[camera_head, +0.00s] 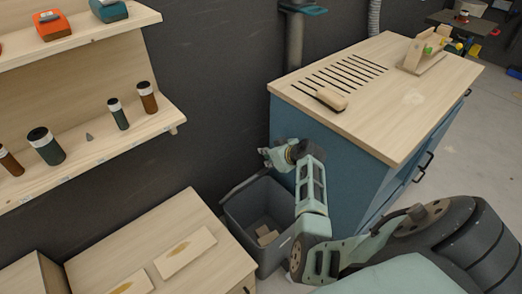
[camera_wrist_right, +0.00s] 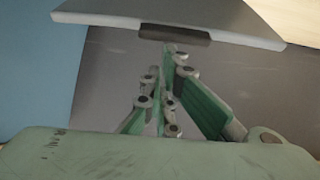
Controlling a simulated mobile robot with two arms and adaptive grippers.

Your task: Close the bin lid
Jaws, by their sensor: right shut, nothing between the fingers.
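The dark grey bin (camera_head: 240,219) stands on the floor between the blue cabinet and the low wooden cabinet. Its top is open and a few pale scraps (camera_head: 268,236) lie inside. A thin dark edge at its back left looks like the raised lid (camera_head: 245,184). In the right wrist view a grey panel with a dark tab (camera_wrist_right: 175,34) crosses the top; it is probably the lid. My right gripper (camera_head: 267,154) is above the back of the bin, beside the blue cabinet. Its fingers (camera_wrist_right: 174,62) are shut and empty, apparently short of the panel. My left gripper is out of view.
The blue cabinet (camera_head: 320,150) with a wooden top (camera_head: 410,100) stands close to my right arm. A low wooden cabinet (camera_head: 150,225) is left of the bin. Wall shelves (camera_head: 100,145) hold several canisters. Open floor (camera_head: 480,130) lies at the far right.

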